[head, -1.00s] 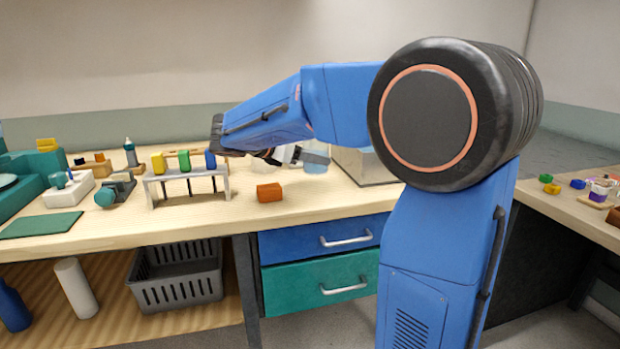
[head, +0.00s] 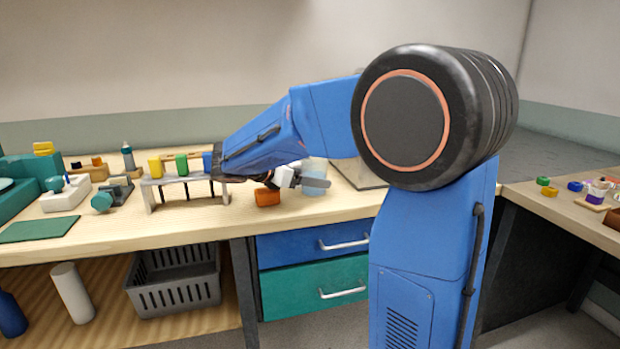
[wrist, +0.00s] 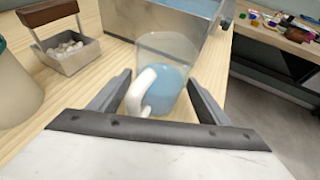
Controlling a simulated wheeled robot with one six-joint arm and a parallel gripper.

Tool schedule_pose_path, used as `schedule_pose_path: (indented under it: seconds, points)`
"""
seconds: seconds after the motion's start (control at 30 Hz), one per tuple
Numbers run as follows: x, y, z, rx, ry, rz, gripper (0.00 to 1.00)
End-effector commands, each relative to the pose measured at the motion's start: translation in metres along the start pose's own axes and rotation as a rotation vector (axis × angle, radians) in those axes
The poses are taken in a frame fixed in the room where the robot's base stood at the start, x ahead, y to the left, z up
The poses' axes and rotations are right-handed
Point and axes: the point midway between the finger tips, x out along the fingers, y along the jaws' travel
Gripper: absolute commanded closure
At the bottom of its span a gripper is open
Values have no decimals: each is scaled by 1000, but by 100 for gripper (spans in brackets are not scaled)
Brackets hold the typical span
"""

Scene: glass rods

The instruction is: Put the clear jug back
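The clear jug (wrist: 170,50) stands upright on the bench in the wrist view, with blue liquid low in it and a white handle (wrist: 141,88) turned toward me. In the head view the jug (head: 314,176) shows partly, behind my gripper (head: 318,181). In the wrist view my gripper (wrist: 160,95) is open, with one finger on each side of the jug's near part and handle. I cannot tell whether either finger touches it.
A small box of pale pebbles (wrist: 72,52) is at left. An orange block (head: 267,197) lies near the rack (head: 190,184) of coloured pieces. Drawers (head: 315,262) are below the bench.

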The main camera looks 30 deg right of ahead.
Motion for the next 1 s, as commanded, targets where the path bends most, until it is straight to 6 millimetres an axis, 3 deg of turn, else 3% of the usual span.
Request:
schedule_pose_path:
  seconds: [0.37,0.47,1.0]
  points:
    - [-1,0,3,1,0,0,27]
    - [-10,1,2,-1,0,2,27]
    - [-99,0,2,-1,0,3,27]
